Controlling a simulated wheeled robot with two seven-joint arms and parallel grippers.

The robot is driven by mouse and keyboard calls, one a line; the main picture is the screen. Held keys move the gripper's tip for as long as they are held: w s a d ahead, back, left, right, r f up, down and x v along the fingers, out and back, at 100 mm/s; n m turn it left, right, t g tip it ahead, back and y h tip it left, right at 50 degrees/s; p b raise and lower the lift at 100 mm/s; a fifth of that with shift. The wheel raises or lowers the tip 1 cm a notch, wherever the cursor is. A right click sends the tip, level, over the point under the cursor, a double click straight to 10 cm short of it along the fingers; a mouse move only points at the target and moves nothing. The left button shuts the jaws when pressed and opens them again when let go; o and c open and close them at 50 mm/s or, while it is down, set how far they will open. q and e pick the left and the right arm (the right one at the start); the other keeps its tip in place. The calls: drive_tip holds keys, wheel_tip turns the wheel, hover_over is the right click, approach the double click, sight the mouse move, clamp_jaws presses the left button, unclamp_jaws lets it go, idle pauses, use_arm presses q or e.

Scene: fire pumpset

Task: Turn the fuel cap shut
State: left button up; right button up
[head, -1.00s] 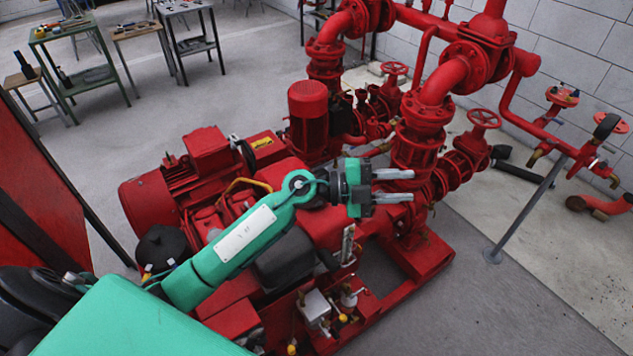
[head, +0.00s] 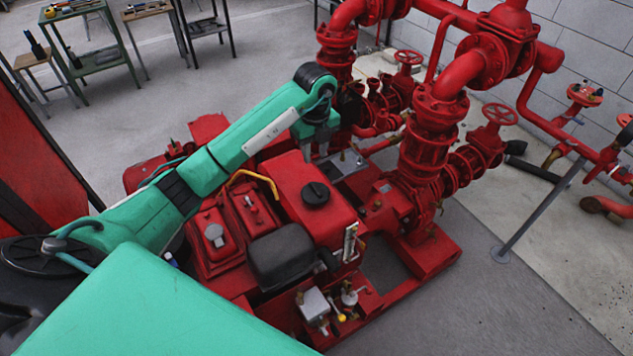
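The fuel cap (head: 316,194) is a round black cap with a raised grip bar. It sits on top of the red fuel tank (head: 291,181), in plain view near the middle of the head view. My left gripper (head: 316,156) hangs from the green arm and points down, above and beyond the cap in the picture. Its two grey fingers show a gap between them with nothing in it, and they are apart from the cap. My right gripper is out of view.
A black box-shaped part (head: 281,254) is in front of the tank. A yellow bent handle (head: 254,183) is left of it. Thick red pipes and valves (head: 430,140) rise on the right. Work tables (head: 95,55) stand at the back left.

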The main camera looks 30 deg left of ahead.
sight(316, 188)
use_arm(q)
wheel_tip(316, 188, down, 11)
drive_tip(key=p, duration=0.2)
drive_tip(key=shift+p, duration=0.4)
drive_tip(key=shift+f, duration=0.8)
clamp_jaws()
